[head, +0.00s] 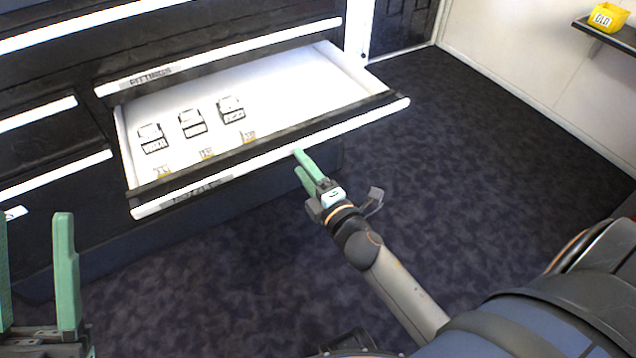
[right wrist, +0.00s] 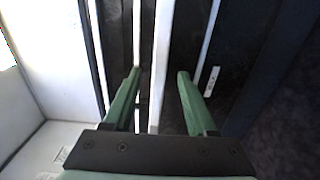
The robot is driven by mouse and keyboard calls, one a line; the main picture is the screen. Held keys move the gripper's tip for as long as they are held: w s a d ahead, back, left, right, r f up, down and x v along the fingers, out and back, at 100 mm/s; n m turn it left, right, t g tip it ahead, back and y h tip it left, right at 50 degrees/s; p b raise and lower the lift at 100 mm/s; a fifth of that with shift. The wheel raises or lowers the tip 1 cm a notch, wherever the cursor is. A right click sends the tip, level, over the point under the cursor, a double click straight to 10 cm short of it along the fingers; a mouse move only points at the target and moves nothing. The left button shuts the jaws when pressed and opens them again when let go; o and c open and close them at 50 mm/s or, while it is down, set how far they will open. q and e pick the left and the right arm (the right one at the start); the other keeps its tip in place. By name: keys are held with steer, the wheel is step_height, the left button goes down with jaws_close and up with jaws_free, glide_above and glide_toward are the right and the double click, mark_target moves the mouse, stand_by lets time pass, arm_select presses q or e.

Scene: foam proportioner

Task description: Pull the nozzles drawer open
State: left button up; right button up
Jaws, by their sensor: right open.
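The nozzles drawer (head: 300,85) stands pulled out of the dark cabinet in the head view, showing its white inside. Its front has a long white handle strip (head: 355,130) and a label (head: 203,190) too blurred to read fully. My right gripper (head: 301,163) is open at the right half of this strip. In the right wrist view its two green fingers (right wrist: 158,73) stand apart with a white strip (right wrist: 162,60) between them; I cannot tell whether they touch it. My left gripper (head: 35,218) is open and empty at the lower left, away from the drawer.
Three small labelled items (head: 192,122) lie in the drawer. A shut drawer marked FITTINGS (head: 150,75) is just above. Dark carpet (head: 470,130) is clear to the right. A yellow bin (head: 606,17) sits on a wall shelf (head: 610,37) at top right.

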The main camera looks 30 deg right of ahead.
steer(key=s, duration=0.6)
steer(key=shift+s+d, duration=0.15)
steer(key=shift+s, duration=0.05)
